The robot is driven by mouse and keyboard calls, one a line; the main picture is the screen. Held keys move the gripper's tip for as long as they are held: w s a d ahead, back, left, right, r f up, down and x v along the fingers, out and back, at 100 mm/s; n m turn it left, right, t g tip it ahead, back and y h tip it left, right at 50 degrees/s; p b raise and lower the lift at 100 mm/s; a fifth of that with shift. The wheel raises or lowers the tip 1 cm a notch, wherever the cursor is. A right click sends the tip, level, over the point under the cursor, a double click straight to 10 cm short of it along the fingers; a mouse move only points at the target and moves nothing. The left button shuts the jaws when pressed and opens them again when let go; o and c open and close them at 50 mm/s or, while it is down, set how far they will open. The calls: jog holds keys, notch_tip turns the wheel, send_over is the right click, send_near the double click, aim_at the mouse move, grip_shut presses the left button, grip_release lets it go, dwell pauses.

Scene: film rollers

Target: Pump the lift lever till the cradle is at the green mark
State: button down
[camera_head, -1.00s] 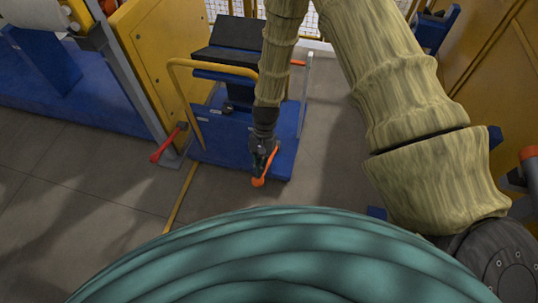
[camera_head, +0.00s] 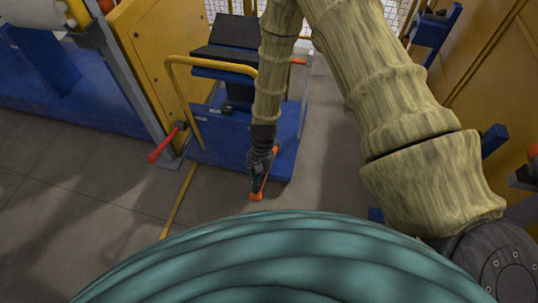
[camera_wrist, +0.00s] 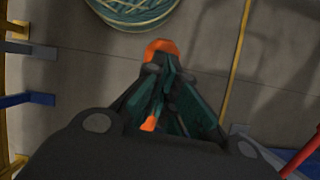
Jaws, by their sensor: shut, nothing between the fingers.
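The blue lift cart (camera_head: 212,147) stands in the middle of the head view. Its dark cradle (camera_head: 222,54) is on top, behind the yellow handrail (camera_head: 205,61). The arm hides part of the cart; I cannot make out a green mark.
A white roll (camera_head: 32,14) is at the far left. Yellow cabinets (camera_head: 490,60) stand at the right. Grey floor (camera_head: 100,185) is open at the front left.

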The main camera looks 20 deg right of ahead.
jog(key=shift+b+x, duration=0.5)
jog(key=shift+x, duration=1.05)
jog(key=shift+s+a+f, duration=0.1)
jog(key=shift+f, duration=0.05)
notch_tip(320, 180, down, 6)
jog(key=s+b, duration=0.1)
jog(key=b, duration=0.3)
jog(key=p+v, duration=1)
jog(key=v, duration=0.9)
jog(key=shift+w+r, duration=0.25)
jog(key=shift+r, duration=0.15)
jog(key=shift+a, duration=0.1)
jog(key=w+d+r+p, duration=0.2)
jog(key=w+r, duration=0.2)
jog(key=r, duration=0.1)
jog(key=shift+d, duration=0.3)
